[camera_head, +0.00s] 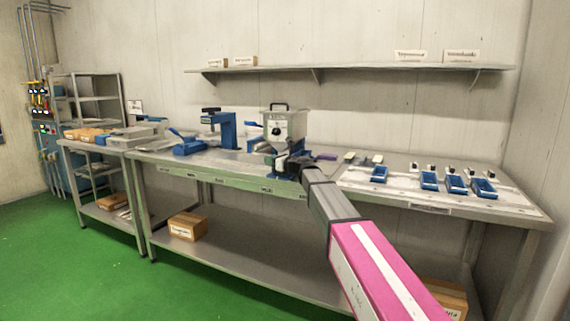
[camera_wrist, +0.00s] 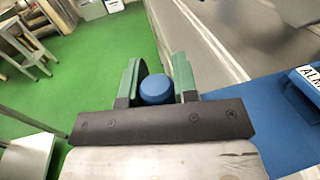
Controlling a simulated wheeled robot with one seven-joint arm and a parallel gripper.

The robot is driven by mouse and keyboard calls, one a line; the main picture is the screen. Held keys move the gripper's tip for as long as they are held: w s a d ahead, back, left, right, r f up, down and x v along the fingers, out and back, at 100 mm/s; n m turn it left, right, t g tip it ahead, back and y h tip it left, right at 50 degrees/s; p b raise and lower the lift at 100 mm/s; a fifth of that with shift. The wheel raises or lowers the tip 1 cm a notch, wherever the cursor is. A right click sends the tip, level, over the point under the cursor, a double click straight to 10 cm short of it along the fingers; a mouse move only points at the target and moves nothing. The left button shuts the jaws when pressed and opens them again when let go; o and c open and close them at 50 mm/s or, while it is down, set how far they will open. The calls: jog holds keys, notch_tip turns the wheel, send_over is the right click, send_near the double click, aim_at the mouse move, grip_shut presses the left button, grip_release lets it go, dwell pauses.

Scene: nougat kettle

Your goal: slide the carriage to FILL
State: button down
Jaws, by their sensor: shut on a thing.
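My gripper (camera_head: 279,164) is at the front edge of the middle bench, its arm reaching in from the lower right. In the wrist view my gripper (camera_wrist: 156,84) has its green fingers shut on a round blue knob (camera_wrist: 156,92). A blue carriage part (camera_wrist: 236,124) with a white label lies to the right of the knob. In the head view a grey kettle unit (camera_head: 284,124) with a dark top handle stands just behind my gripper. The blue carriage under it is partly hidden by my gripper. A strip of small labels (camera_head: 228,180) runs along the bench front; I cannot tell which reads FILL.
A blue press-like stand (camera_head: 222,130) is left of the kettle. A white board (camera_head: 400,190) with several blue trays lies on the right. A left bench holds boxes (camera_head: 87,135). A cardboard box (camera_head: 187,226) sits on the lower shelf. Green floor in front is open.

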jog(key=s+a+x, duration=0.1)
jog(key=x, duration=0.7)
jog(key=shift+s, duration=0.2)
jog(key=c, duration=0.9)
grip_release()
jog(key=shift+d, duration=0.15)
send_over(274, 176)
